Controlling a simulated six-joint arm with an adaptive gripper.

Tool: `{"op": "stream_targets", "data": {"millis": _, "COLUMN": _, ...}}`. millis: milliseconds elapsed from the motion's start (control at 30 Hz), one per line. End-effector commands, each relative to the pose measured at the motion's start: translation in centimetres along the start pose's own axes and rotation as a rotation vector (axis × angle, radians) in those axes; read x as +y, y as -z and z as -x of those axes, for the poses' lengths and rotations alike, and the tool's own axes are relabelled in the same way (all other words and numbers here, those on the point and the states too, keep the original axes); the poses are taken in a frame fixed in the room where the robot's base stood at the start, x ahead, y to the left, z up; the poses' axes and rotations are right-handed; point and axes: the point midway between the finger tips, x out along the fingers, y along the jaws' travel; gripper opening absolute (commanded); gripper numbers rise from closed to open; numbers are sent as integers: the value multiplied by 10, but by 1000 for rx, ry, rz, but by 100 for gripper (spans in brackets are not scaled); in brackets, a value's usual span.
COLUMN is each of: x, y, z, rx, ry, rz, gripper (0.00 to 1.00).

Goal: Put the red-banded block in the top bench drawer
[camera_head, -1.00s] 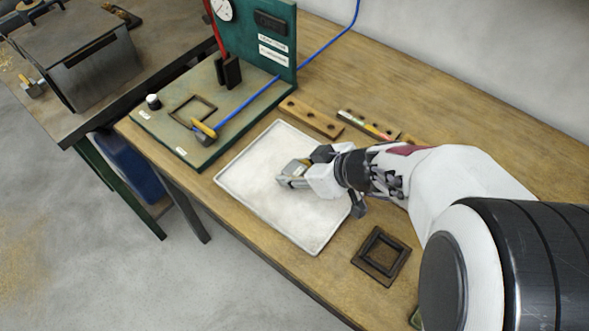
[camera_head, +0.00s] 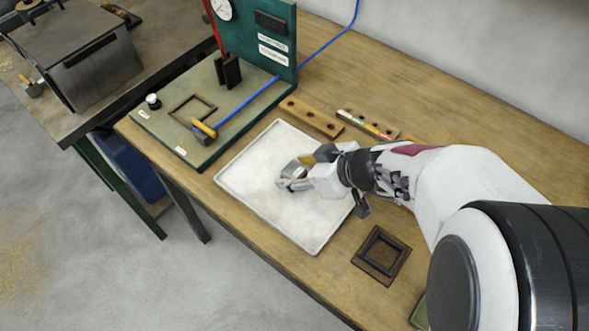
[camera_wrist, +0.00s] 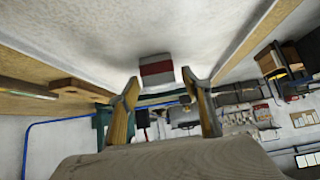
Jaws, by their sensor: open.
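The red-banded block (camera_wrist: 156,69), grey with a red band, lies on the white tray (camera_wrist: 100,45) in the wrist view, just beyond my fingertips and between their lines. In the head view a small grey block (camera_head: 293,169) shows on the tray beside my fingers; its red band cannot be made out there. My gripper (camera_head: 296,177) is over the middle of the tray (camera_head: 255,205). In the wrist view my gripper (camera_wrist: 168,88) has its two fingers apart with nothing between them. I see no bench drawer in either view.
A green drilling fixture (camera_head: 165,125) with a yellow-handled tool (camera_head: 204,130) stands left of the tray. A wooden holed strip (camera_head: 312,118) lies behind the tray. A dark square frame (camera_head: 381,256) lies to its front right. A blue cable (camera_head: 248,100) crosses the fixture.

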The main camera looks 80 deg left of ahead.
Motion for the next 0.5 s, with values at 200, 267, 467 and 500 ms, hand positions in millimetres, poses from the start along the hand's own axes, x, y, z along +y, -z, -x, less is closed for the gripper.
{"op": "stream_targets", "data": {"millis": 200, "x": 0, "y": 1, "z": 25, "rx": 1, "ry": -3, "rz": 1, "gripper": 48}}
{"op": "stream_targets", "data": {"millis": 267, "x": 1, "y": 1, "z": 33, "rx": 2, "ry": -4, "rz": 0, "gripper": 48}}
{"op": "stream_targets", "data": {"millis": 467, "x": 1, "y": 1, "z": 61, "rx": 1, "ry": -4, "rz": 1, "gripper": 48}}
{"op": "stream_targets", "data": {"millis": 500, "x": 1, "y": 1, "z": 67, "rx": 2, "ry": -3, "rz": 1, "gripper": 48}}
